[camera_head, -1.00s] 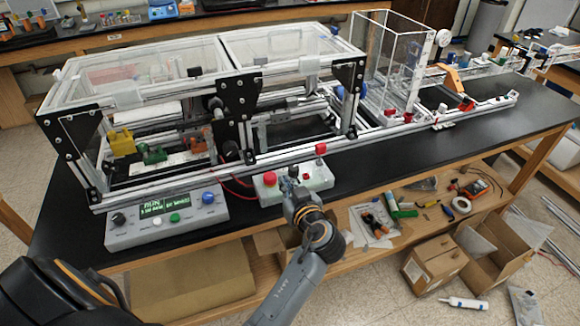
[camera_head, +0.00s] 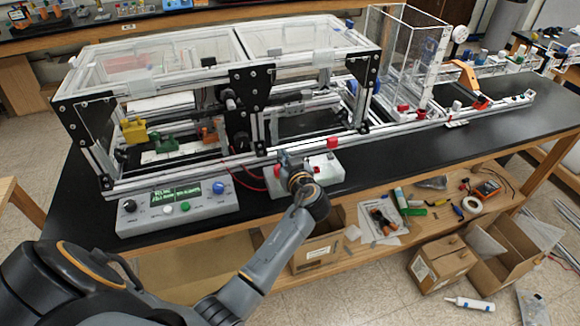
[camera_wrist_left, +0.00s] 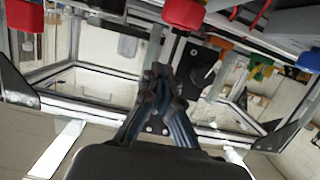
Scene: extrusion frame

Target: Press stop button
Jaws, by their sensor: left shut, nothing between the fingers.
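A small white control box (camera_head: 327,176) sits at the front edge of the black bench. My left gripper (camera_head: 283,157) is shut and empty, over the left part of the box beside the red button. I cannot tell if it touches. In the left wrist view my shut fingers (camera_wrist_left: 161,73) point up the picture, with one red part (camera_wrist_left: 183,14) just beyond them and another (camera_wrist_left: 24,14) at top left. My right gripper is out of view.
A grey console (camera_head: 185,212) with a green display, knobs and buttons stands left of the box. A clear-panelled aluminium frame (camera_head: 245,150) rises right behind both. A shelf below holds tools (camera_head: 385,220), and cardboard boxes (camera_head: 437,262) stand on the floor.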

